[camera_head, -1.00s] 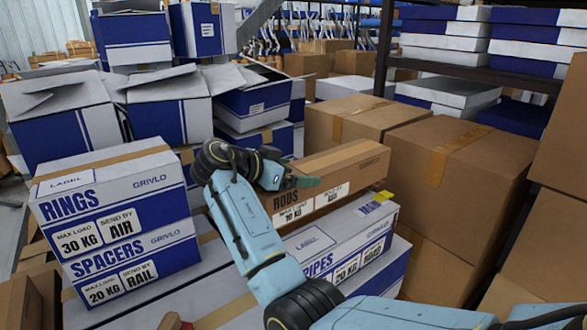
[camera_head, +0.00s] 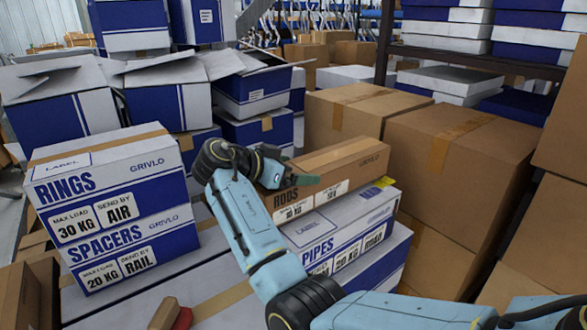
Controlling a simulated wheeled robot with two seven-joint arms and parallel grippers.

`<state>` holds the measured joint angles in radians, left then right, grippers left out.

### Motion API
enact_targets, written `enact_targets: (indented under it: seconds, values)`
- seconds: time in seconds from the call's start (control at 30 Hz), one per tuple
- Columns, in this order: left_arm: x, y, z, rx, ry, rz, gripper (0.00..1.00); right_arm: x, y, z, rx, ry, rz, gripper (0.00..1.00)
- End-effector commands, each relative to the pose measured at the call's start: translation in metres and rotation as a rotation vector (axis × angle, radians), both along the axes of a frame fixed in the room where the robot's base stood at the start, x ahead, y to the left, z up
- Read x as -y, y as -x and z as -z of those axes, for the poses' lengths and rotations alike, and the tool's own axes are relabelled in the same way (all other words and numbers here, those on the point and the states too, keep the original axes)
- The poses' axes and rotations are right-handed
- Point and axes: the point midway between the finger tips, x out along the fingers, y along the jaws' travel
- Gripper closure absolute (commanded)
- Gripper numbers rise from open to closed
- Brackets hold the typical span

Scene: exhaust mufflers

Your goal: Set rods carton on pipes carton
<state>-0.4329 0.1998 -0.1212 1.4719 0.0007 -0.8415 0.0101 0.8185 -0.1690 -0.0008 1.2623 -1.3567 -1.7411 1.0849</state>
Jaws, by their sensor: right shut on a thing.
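The rods carton (camera_head: 345,165) is a long brown box with "RODS" and white weight labels on its front. My right gripper (camera_head: 284,181) is shut on its left end. The carton is over the pipes carton (camera_head: 318,252), a white and blue box with a yellow tab near its far right corner. The rods carton's lower edge is close to the pipes carton's top; whether they touch is unclear. My right forearm hides part of the pipes carton's left side. My left gripper is not in view.
The rings carton (camera_head: 108,190) stands on the spacers carton (camera_head: 133,250) at left. Large brown boxes (camera_head: 455,170) stand close at right. Open white and blue boxes (camera_head: 168,100) are behind. A red-handled object (camera_head: 183,318) lies at the bottom edge.

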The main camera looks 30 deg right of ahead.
Motion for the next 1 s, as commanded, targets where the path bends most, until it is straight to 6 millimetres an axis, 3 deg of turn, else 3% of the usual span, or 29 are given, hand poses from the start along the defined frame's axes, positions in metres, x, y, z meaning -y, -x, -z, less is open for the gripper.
enact_targets:
  seconds: [0.83, 0.87, 0.93, 1.0]
  values:
    - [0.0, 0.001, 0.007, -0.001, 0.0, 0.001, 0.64, 0.0, 0.0, 0.007, 0.006, 0.007, 0.0, 0.64]
    - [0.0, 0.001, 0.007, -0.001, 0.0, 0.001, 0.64, 0.0, 0.0, 0.007, 0.006, 0.007, 0.0, 0.08]
    - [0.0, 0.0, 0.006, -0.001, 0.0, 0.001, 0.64, 0.0, 0.0, 0.007, 0.006, 0.006, 0.0, 0.0]
    - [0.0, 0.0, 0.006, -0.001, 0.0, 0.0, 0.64, 0.0, 0.0, 0.007, 0.005, 0.005, 0.0, 0.0]
